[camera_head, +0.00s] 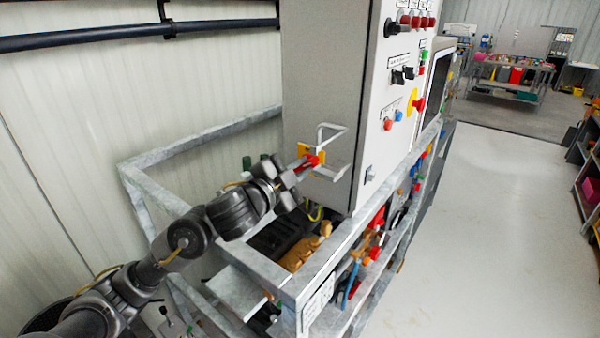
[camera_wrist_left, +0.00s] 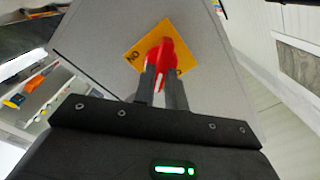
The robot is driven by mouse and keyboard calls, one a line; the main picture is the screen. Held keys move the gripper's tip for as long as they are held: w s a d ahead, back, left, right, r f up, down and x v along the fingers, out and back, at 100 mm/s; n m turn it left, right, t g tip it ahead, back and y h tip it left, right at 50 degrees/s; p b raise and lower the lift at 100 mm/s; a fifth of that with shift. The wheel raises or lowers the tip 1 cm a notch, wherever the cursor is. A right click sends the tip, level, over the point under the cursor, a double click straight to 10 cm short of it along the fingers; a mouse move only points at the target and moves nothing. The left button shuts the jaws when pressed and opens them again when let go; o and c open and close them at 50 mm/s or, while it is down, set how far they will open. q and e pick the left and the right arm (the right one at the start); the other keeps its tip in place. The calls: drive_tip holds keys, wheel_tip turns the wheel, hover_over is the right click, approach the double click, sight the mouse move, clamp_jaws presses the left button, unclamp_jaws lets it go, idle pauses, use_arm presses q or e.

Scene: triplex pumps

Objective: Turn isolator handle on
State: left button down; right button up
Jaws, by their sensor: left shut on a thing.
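The red isolator handle (camera_wrist_left: 166,56) sits on a yellow square plate (camera_wrist_left: 138,50) on the side of the grey cabinet (camera_head: 318,75). In the wrist view the plate is turned at an angle and part of its lettering, "NO", shows at the left. My left gripper (camera_wrist_left: 162,88) is shut on the red handle, with one finger on each side of it. The fingers hide part of the handle. My right gripper is not in view.
A metal guard rail (camera_head: 205,137) runs round the left of the cabinet. The cabinet front carries several buttons and a yellow-ringed red stop button (camera_head: 418,104). Pump parts fill the frame below. The floor (camera_head: 490,220) at the right is clear.

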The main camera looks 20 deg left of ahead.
use_arm(q)
drive_tip(key=m+b, duration=0.2)
drive_tip(key=m, duration=0.2)
drive_tip(key=shift+f, duration=0.2)
drive_tip(key=shift+m+b, duration=0.7)
drive_tip(key=shift+m, duration=1)
drive_tip(key=shift+d, duration=0.1)
drive_tip(key=c, duration=1.4)
unclamp_jaws()
drive_tip(key=shift+c, duration=0.2)
drive_tip(key=shift+s, duration=0.1)
